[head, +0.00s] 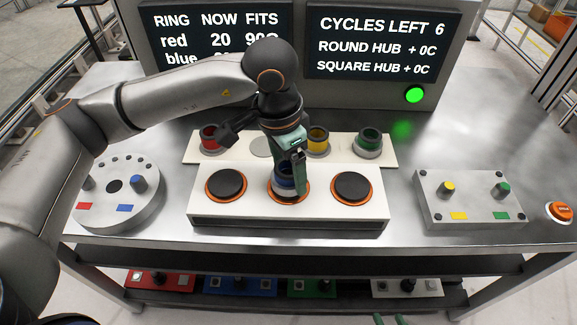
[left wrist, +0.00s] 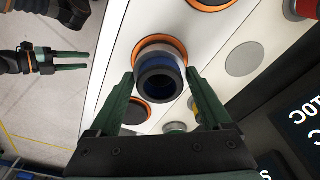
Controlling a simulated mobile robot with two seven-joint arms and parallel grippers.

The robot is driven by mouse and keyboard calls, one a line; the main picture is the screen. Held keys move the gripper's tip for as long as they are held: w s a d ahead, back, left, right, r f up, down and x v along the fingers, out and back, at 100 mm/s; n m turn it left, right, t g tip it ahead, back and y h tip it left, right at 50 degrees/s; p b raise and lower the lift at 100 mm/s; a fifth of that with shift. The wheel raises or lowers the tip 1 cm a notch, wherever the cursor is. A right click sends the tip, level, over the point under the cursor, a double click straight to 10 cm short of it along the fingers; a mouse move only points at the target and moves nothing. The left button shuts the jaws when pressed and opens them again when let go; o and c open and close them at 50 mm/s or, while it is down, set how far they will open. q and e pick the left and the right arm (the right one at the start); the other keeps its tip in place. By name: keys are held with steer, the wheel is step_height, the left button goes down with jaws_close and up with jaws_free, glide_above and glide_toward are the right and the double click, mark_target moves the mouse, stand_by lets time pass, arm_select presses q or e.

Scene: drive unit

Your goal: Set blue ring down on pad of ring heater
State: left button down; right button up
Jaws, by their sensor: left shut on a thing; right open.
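The blue ring (head: 283,180) is at the middle pad (head: 304,197) of the white ring heater (head: 330,213), inside the pad's orange rim. Whether it touches the pad is hard to tell. My left gripper (head: 291,180) is shut on the ring from above. In the left wrist view, the dark blue ring (left wrist: 161,84) shows between the green fingers (left wrist: 164,92), over the orange-rimmed pad. My right gripper (left wrist: 72,60) is open and empty, away from the heater; its green tips show at the bottom edge of the head view (head: 390,320).
The left pad (head: 226,184) and right pad (head: 351,186) carry dark discs. Behind, a white rack holds red (head: 211,138), yellow (head: 318,140) and green (head: 368,142) rings. A round grey fixture (head: 120,207) stands left, a grey plate (head: 467,203) right. My left arm hides part of the screen.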

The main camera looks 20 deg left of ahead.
steer(key=shift+f, duration=0.1)
arm_select(q)
steer(key=shift+c, duration=1)
jaws_free()
steer(key=shift+o, duration=1)
arm_select(e)
steer(key=shift+s+f, duration=0.1)
steer(key=shift+s, duration=0.05)
steer(key=shift+s+f, duration=0.1)
arm_select(q)
step_height(320, 180, up, 12)
steer(key=s+a, duration=0.1)
steer(key=shift+r, duration=0.25)
arm_select(e)
steer(key=shift+r, duration=0.2)
